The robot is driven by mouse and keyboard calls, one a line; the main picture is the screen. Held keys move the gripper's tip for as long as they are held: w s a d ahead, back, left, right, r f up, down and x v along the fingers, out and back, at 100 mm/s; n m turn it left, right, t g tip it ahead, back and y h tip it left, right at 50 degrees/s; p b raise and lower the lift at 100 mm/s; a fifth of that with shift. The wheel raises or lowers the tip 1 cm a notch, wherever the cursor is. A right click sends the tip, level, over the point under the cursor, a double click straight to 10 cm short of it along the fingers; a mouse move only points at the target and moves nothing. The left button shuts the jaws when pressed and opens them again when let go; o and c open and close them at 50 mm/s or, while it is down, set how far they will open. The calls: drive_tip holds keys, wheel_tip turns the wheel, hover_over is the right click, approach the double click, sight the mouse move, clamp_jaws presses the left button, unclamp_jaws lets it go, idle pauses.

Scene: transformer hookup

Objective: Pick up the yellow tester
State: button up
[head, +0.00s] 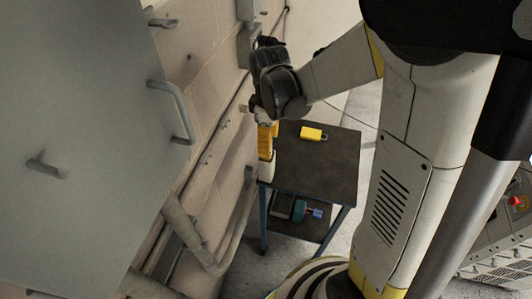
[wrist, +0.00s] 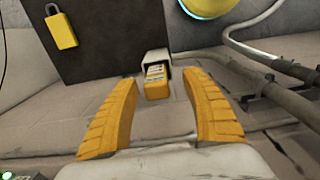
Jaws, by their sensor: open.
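The yellow tester (wrist: 157,84) has a pale label or display face and sits in a white open-topped holder (wrist: 156,58) at the edge of the dark cart top. My gripper (wrist: 160,78) is open, with one yellow finger on each side of the tester in the wrist view. The fingers appear apart from it, and nothing is held. In the head view my gripper (head: 266,145) points down at the cart's left edge, above the pale holder (head: 266,171). There the tester cannot be told clearly from my yellow fingers.
A yellow padlock (head: 312,133) lies on the dark cart top (head: 325,165), which is otherwise mostly clear. The lower shelf holds a teal and blue item (head: 301,210). Wall pipes (head: 190,232) and a grey cabinet door (head: 85,130) stand close on the left.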

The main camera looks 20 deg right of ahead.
drive_tip(key=f, duration=0.1)
drive_tip(key=f+b, duration=0.1)
drive_tip(key=f, duration=0.1)
drive_tip(key=w+f, duration=0.1)
drive_tip(key=f, duration=0.1)
drive_tip(key=shift+b, duration=0.3)
drive_tip(key=shift+s, duration=0.1)
drive_tip(key=shift+c, duration=0.2)
drive_tip(key=shift+a, duration=0.1)
clamp_jaws()
drive_tip(key=shift+r, duration=0.15)
